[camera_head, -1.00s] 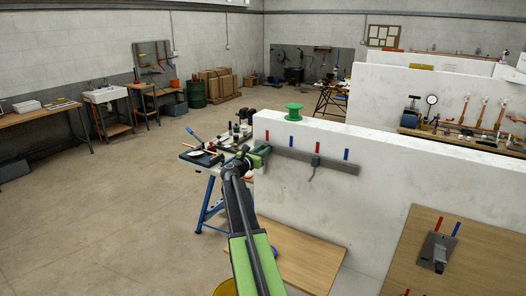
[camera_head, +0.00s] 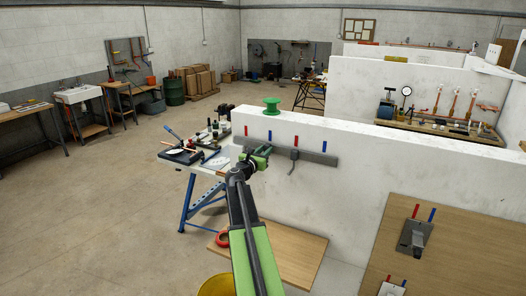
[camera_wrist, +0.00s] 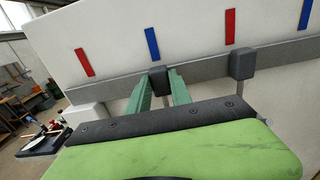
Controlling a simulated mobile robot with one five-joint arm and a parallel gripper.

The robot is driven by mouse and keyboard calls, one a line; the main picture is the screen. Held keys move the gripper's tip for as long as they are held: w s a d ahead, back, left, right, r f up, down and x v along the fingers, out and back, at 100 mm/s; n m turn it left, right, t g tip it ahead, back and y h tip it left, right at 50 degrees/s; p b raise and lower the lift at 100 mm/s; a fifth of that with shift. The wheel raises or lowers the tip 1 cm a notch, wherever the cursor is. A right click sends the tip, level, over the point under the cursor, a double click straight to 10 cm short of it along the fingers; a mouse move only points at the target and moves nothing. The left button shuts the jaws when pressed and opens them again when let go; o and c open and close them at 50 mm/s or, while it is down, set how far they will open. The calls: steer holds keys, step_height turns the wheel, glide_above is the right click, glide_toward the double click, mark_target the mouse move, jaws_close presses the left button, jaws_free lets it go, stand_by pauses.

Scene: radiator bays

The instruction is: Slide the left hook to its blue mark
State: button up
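A grey rail (camera_head: 318,157) runs along the white wall, with red and blue marks above it. The left hook (camera_wrist: 158,80) has a dark block on the rail and a thin stem below. It sits roughly in line under the left blue mark (camera_wrist: 152,45), right of the left red mark (camera_wrist: 84,62). My gripper (camera_wrist: 161,88) has its green fingers on both sides of this hook, close against it; the exact contact is partly hidden. In the head view my gripper (camera_head: 262,153) covers the left hook. The right hook (camera_head: 294,155) hangs under the second red mark (camera_head: 296,141).
A cluttered workbench (camera_head: 205,150) with blue legs is left of the wall. A wooden board (camera_head: 425,245) with another fixture is at the right. Open floor lies at the left.

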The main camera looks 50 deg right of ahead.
steer(key=o, duration=0.4)
steer(key=shift+o, duration=0.2)
steer(key=v, duration=1.7)
steer(key=shift+a, duration=0.2)
